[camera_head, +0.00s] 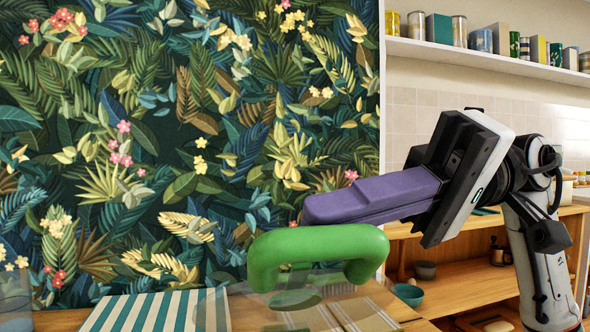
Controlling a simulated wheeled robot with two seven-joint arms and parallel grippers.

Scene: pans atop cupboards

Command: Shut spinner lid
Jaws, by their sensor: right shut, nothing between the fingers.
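The spinner's thick green handle (318,245) stands at the lower middle of the head view. Below it is a clear, see-through part (275,315) that seems to be the lid; its edges are faint and cut off by the bottom of the picture. I cannot tell how far the lid is open or shut. My right gripper (312,212) comes in from the right, its purple fingers shut with nothing between them. The fingertips are just above and behind the handle in the picture; I cannot tell whether they touch it. My left gripper is not in view.
A green-and-white striped cloth (155,312) lies on the wooden top to the left. A leafy patterned wall stands behind. At the right, an upper shelf (490,58) holds tins and boxes, and lower wooden shelves (460,272) hold a teal bowl (408,294).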

